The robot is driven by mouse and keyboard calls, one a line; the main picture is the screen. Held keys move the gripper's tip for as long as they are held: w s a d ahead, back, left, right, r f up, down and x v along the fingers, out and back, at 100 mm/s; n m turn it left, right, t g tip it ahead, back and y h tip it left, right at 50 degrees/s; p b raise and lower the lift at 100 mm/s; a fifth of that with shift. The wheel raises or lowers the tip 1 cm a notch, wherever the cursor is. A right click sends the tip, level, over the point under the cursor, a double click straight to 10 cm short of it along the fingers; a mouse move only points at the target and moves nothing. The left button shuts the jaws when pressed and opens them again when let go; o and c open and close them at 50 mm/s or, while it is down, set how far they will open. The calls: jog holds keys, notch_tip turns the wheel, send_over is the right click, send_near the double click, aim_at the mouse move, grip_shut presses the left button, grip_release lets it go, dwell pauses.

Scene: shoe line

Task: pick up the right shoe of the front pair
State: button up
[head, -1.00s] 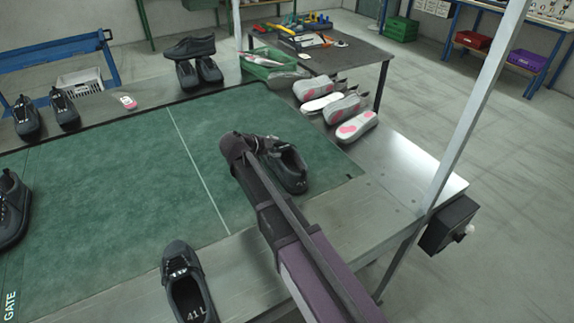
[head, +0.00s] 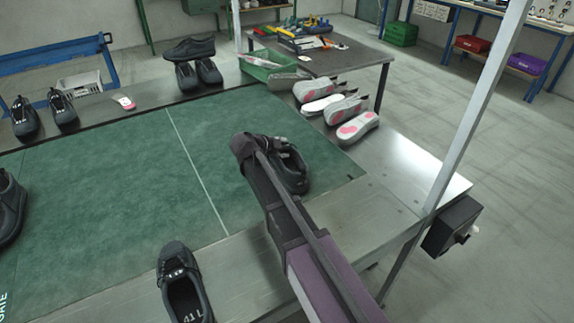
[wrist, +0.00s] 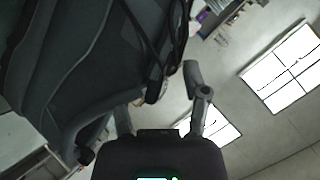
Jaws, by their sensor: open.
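A dark shoe (head: 291,170) stands on the green mat near its right end, partly hidden behind my arm. Its mate, a dark shoe marked 41 L (head: 182,290), stands at the near metal edge of the table, left of my arm. In the wrist view a dark shoe with laces (wrist: 85,60) fills the left side, very close. My gripper (wrist: 155,95) is open; its right finger stands clear of the shoe and its left finger is partly hidden by it. I cannot tell whether they touch. In the head view my arm hides the fingers.
Grey-white shoes with pink soles (head: 357,127) lie on the metal ledge behind right, by a green crate (head: 268,68). More dark shoes (head: 200,72) stand along the far edge. A metal post (head: 470,120) rises at right. The mat's middle (head: 130,180) is clear.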

grip_shut()
jog(key=shift+r, duration=0.2)
notch_tip(320, 180, up, 2)
jog(key=p, duration=0.2)
jog(key=shift+r+p, duration=0.1)
jog(key=shift+p, duration=0.25)
jog(key=shift+s+r+p, duration=0.35)
jog(key=shift+r+p, duration=0.3)
jog(key=shift+r, duration=0.05)
jog(key=s+r+p, duration=0.1)
jog(key=s, duration=1.4)
jog(key=shift+s+d, duration=0.15)
jog(key=shift+d, duration=0.3)
